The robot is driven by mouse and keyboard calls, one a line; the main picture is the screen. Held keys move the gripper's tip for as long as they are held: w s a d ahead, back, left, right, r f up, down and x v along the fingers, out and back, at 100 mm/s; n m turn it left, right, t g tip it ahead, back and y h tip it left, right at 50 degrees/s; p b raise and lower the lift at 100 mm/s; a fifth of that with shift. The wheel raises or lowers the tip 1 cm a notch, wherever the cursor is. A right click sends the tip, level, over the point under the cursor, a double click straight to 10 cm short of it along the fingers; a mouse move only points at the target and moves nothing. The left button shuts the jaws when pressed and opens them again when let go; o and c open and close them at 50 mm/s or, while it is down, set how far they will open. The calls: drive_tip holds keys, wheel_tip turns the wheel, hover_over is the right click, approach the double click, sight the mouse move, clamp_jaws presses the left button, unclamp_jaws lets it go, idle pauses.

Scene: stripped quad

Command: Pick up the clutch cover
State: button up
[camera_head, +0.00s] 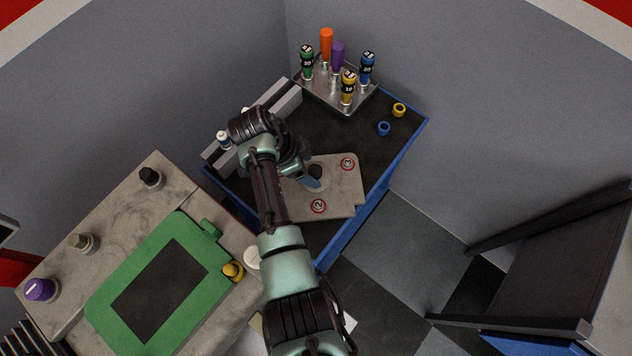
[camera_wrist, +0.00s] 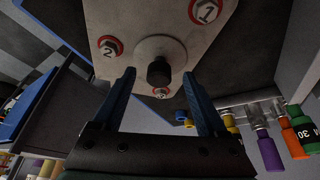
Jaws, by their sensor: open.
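The clutch cover appears to be the pale grey plate (camera_head: 340,200) with red-ringed numbered bolts, lying on the dark top of the blue-edged table. In the wrist view the plate (camera_wrist: 135,18) fills the top, with a round boss and a dark central knob (camera_wrist: 158,72). Bolts marked 1 (camera_wrist: 207,11) and 2 (camera_wrist: 110,47) show there, and another lies partly behind the knob. My gripper (camera_wrist: 160,74) is open, its two blue fingers appearing on either side of the knob. Contact cannot be told. In the head view my gripper (camera_head: 313,179) is over the plate, and my arm hides its left part.
A metal tray (camera_head: 330,92) with several coloured sockets or drivers stands at the table's back. A yellow ring (camera_head: 399,110) and a blue ring (camera_head: 384,128) lie right of it. A grey rail (camera_head: 282,102) is at left. A green-framed panel (camera_head: 190,224) lies on the left counter.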

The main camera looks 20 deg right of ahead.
sight(340, 189)
drive_tip(key=shift+x, duration=1.45)
drive_tip(key=shift+d+r, duration=0.1)
drive_tip(key=shift+c, duration=0.3)
clamp_jaws()
